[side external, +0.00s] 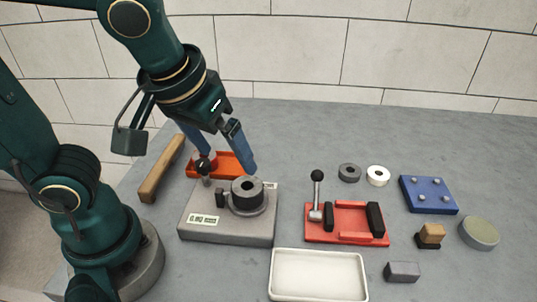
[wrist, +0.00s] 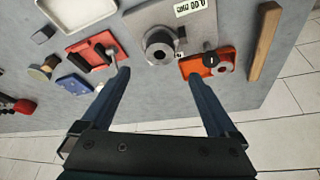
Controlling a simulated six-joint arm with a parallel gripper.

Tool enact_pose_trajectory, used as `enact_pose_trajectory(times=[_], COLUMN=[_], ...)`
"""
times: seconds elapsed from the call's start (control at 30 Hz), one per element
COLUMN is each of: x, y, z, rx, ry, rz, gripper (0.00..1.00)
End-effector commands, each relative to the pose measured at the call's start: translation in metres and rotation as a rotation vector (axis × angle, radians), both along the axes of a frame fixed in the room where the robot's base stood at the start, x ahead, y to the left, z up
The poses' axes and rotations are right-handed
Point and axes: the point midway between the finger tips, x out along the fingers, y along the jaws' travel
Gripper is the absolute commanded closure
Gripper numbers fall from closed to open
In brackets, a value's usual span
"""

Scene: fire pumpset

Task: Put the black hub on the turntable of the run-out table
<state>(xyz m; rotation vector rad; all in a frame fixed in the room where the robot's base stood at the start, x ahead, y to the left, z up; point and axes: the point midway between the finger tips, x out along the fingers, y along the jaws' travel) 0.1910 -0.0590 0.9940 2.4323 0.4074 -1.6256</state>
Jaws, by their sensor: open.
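The black hub (side external: 247,191) is a short dark ring with a central hole. It sits upright on the round grey turntable (side external: 262,208) of the run-out table (side external: 232,233), a grey block with a small label. In the wrist view the hub (wrist: 159,52) shows hole-up on the block (wrist: 188,36), apart from both fingers. My gripper (side external: 228,166) is open and empty, with its blue fingers above and behind the hub. In the wrist view the gripper (wrist: 156,76) has its fingertips spread wide. Whether the hub is fully seated is hard to tell.
An orange fixture (side external: 232,160) lies behind the run-out table, with a wooden bar (side external: 162,170) to its left. A red lever fixture (side external: 348,222), white tray (side external: 318,276), two rings, a blue pegged plate (side external: 428,194) and small blocks stand right.

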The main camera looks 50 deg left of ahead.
Motion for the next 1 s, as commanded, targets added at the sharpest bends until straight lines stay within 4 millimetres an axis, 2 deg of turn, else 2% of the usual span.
enact_pose_trajectory(times=[0.4, 0.6, 1.0], x=[-0.031, -0.034, -0.033], y=[0.018, 0.019, 0.019], z=[-0.005, -0.007, -0.007], rx=[0.002, 0.019, 0.02], ry=[-0.075, -0.099, -0.098], rz=[-0.273, -0.333, -0.334], gripper=[0.06, 0.06, 0.06])
